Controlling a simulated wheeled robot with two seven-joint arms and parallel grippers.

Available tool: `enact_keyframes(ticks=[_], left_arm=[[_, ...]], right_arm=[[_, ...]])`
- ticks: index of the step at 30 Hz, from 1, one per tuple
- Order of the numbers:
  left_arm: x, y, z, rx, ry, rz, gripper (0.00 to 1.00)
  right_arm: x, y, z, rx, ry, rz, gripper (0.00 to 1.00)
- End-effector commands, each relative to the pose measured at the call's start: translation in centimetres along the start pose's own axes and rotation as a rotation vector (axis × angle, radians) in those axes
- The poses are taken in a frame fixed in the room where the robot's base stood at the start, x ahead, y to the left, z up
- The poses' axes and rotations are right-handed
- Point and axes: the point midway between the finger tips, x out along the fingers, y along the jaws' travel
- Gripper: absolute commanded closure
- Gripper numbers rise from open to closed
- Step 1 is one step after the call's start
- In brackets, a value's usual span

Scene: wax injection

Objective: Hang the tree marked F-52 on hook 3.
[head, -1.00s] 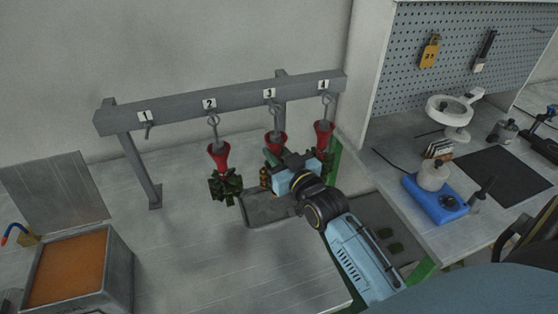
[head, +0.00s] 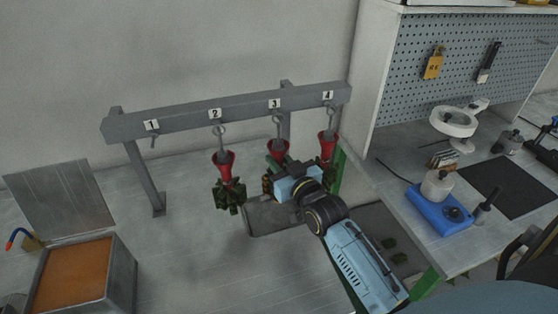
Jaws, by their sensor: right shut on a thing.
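A grey rail (head: 240,113) carries hooks numbered 1 to 4. A tree with a red cone (head: 279,151) is at hook 3, its ring up by the hook and its lower part mostly hidden by my right gripper (head: 283,180). That gripper is shut on this tree from below and to the right. I cannot tell whether the ring bears on the hook. Another tree (head: 226,180) with dark green pieces hangs at hook 2, and a third with a red cone (head: 327,145) at hook 4. Hook 1 (head: 154,141) is empty. No F-52 marking is readable. My left gripper is not in view.
An open box with orange contents (head: 72,272) stands at the lower left. A workbench at the right holds a blue device (head: 438,207) and a dark mat (head: 493,186). The tabletop below hook 1 is clear.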

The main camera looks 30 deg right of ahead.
Motion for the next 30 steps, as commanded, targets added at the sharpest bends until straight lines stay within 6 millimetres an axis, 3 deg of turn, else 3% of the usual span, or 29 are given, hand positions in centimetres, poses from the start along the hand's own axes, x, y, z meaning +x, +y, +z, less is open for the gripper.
enact_keyframes(ticks=[1, 7, 17, 23, 30], left_arm=[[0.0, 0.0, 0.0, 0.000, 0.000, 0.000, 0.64], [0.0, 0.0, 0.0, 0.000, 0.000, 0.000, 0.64], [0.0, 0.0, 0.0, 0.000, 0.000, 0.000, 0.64], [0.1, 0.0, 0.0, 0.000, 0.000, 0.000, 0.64], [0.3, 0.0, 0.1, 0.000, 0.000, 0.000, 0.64]], right_arm=[[0.0, 0.0, -0.1, 0.000, 0.003, 0.000, 0.77], [0.0, 0.0, -0.1, 0.000, 0.002, 0.000, 0.52], [-0.4, 0.0, 0.1, 0.000, -0.002, 0.000, 0.52], [-3.1, 0.0, 0.1, 0.000, -0.003, 0.000, 0.52], [-8.3, 0.0, 0.2, 0.001, -0.004, 0.000, 0.52]])
